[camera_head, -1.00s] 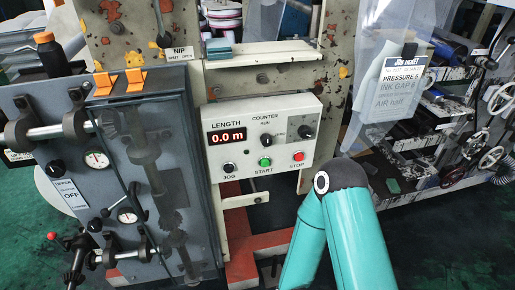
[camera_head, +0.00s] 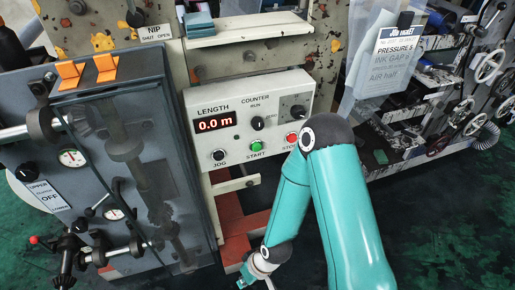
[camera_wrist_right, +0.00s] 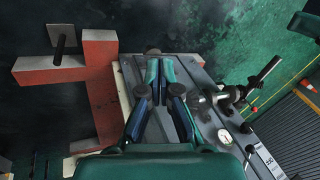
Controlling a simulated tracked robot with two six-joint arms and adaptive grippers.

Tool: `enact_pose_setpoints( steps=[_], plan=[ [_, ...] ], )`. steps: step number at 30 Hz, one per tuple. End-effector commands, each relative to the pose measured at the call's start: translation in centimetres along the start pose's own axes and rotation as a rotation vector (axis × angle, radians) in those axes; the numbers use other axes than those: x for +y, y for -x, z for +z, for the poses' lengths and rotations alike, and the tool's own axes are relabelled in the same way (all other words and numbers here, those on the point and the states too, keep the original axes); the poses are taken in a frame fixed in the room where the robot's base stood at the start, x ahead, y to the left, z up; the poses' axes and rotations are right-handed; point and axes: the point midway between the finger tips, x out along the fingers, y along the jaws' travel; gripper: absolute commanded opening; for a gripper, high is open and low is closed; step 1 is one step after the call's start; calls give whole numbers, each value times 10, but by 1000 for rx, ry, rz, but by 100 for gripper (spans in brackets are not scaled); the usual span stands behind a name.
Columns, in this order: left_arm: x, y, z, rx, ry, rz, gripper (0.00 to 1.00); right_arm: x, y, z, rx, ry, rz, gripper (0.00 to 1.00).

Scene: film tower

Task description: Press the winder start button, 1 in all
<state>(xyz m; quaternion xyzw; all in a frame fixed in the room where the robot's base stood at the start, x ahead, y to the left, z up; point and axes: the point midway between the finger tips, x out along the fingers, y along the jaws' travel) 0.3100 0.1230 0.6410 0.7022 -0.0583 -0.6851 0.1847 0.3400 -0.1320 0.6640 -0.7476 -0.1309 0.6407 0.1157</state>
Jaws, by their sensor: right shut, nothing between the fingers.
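The winder control panel (camera_head: 233,103) is a pale box with a red "0.0 m" display (camera_head: 215,124). The green START button (camera_head: 256,146) is on its lower row, uncovered, with the black JOG button (camera_head: 218,155) to its left and the red STOP button (camera_head: 292,138) to its right. My teal right arm stands in front of the panel's right end, close to STOP in the picture. My right gripper (camera_head: 249,277) is low at the bottom edge, below and apart from START. In the right wrist view its fingers (camera_wrist_right: 160,64) are shut and empty. My left gripper is out of view.
A grey cabinet (camera_head: 160,115) with gauges, knobs and orange switches stands left of the panel. A red frame bar (camera_head: 232,216) is below the panel. A clear sheet with a label (camera_head: 397,58) hangs at right. Green floor (camera_head: 440,230) is open at lower right.

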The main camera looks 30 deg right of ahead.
Motion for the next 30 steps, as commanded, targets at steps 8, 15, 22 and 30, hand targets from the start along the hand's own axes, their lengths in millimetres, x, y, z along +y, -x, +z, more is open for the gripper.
enact_pose_setpoints(
  steps=[8,15,22,30],
  plan=[
    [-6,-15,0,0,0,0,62,39,106,-105,319,894,186,0],
    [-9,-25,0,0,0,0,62,69,214,-143,354,1648,591,0],
    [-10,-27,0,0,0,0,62,80,260,-148,271,1947,798,0],
    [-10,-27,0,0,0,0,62,80,262,-148,264,1967,809,0]
  ],
)
